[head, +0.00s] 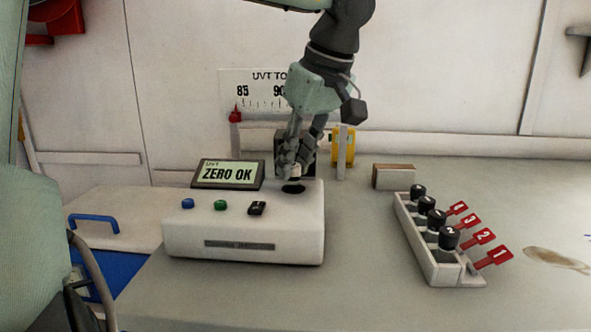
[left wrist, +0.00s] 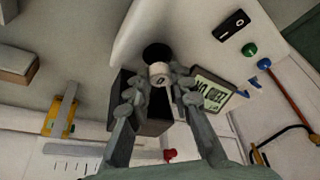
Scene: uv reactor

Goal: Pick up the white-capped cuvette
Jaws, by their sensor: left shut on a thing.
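The white-capped cuvette (left wrist: 159,75) shows as a pale cap with a dark mark between the fingertips in the left wrist view. A small white part of it also shows in the head view (head: 295,171). My left gripper (head: 296,160) is shut on it, right at the round black opening (head: 293,187) in the top of the white instrument (head: 245,225). The opening also shows beside the cap in the left wrist view (left wrist: 157,52). I cannot tell whether the cuvette's lower end is inside the opening. My right gripper is not in view.
The display (head: 228,174) reads "ZERO OK". A white rack (head: 441,262) with several black-capped vials and red numbered tags stands at right. A wooden-faced block (head: 394,177) and a yellow holder (head: 343,146) are behind. The grey table is clear between instrument and rack.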

